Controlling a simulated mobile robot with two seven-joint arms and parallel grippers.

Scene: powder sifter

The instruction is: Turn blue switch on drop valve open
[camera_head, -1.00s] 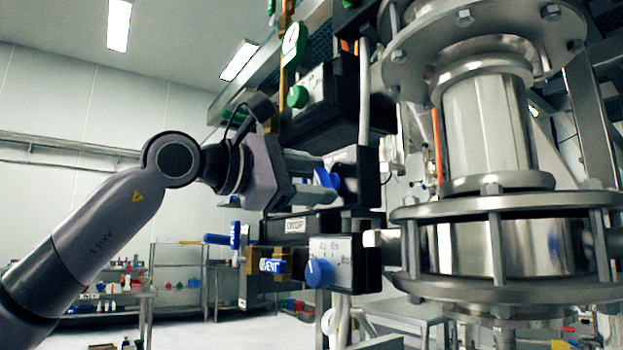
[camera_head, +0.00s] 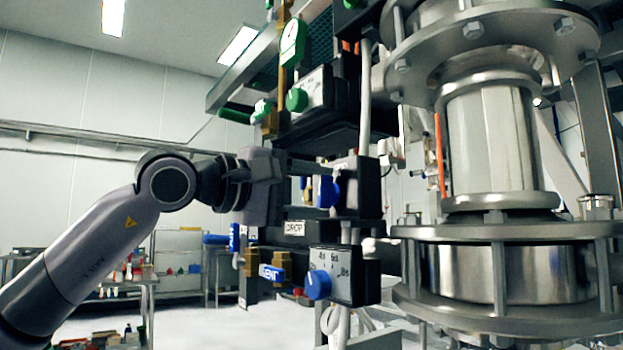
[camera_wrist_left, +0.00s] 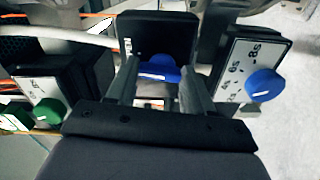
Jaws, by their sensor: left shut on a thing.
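The blue switch (camera_head: 328,190) is on the upper box of the valve panel, just above the DROP label (camera_head: 294,228). In the left wrist view it is a blue knob (camera_wrist_left: 160,73) on a dark box face, between the two fingers. My left gripper (camera_head: 318,180) reaches it from the left and is shut on it. In the left wrist view its fingers (camera_wrist_left: 160,82) lie on either side of the knob. Part of the knob is hidden behind the fingers. My right gripper is not in view.
A second blue knob (camera_head: 318,285) with a marked dial sits just below. A green knob (camera_head: 297,99) is on the box above. The steel vessel (camera_head: 490,145) fills the right side.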

